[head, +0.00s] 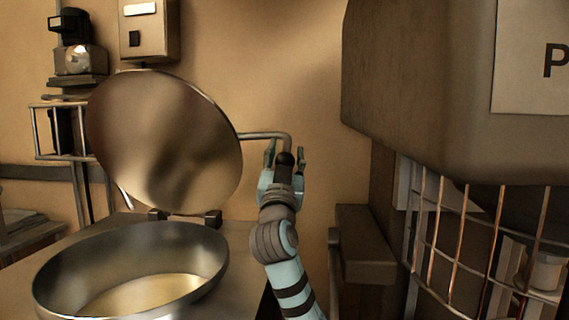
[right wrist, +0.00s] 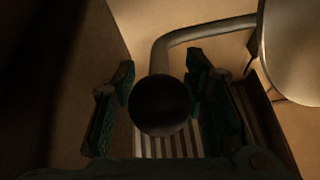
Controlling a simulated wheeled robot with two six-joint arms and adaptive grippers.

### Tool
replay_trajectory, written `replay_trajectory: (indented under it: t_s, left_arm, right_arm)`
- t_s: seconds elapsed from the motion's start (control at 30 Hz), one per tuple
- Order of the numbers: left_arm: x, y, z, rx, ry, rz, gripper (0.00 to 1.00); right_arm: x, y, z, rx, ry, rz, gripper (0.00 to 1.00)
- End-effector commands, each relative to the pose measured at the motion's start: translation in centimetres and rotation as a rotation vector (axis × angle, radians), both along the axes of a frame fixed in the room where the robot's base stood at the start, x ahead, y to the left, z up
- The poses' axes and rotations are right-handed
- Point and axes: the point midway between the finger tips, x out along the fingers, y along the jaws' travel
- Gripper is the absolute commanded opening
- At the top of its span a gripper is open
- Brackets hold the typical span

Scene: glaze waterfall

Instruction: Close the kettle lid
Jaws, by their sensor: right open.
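The round metal kettle lid (head: 165,140) stands raised and tilted back on its hinges above the wide kettle bowl (head: 50,275), which is open with a pale liquid or surface inside. A bent metal handle (head: 262,135) runs from the lid's right edge and ends in a dark round knob (head: 285,159). My right gripper (head: 285,157) is open with its fingers on either side of the knob. In the right wrist view the knob (right wrist: 160,105) sits between the open fingers, with visible gaps. Whether anything touches is not clear. The left gripper is not in view.
A grey box-like housing (head: 445,90) with a wire cage (head: 460,245) below it takes up the right side. A wall box (head: 148,30) and a rack (head: 50,135) are behind the kettle. Bare wall lies above my right gripper.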

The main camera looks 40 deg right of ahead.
Motion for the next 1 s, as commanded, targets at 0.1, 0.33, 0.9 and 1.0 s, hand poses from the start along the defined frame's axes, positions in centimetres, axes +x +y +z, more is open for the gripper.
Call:
replay_trajectory:
  t_s: [0.1, 0.33, 0.9, 1.0]
  left_arm:
    - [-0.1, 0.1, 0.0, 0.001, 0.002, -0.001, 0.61]
    - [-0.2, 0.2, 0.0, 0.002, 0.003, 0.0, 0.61]
    - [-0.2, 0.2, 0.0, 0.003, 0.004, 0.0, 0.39]
    - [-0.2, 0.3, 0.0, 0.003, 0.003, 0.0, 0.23]
  right_arm:
    - [-1.1, 1.5, -1.1, 0.001, -0.001, 0.004, 0.41]
    - [-4.7, 5.7, -4.2, 0.004, 0.0, 0.005, 0.41]
    - [-6.5, 7.8, -5.6, 0.001, 0.003, 0.001, 0.41]
    - [-6.4, 7.7, -6.0, 0.003, 0.014, 0.003, 0.41]
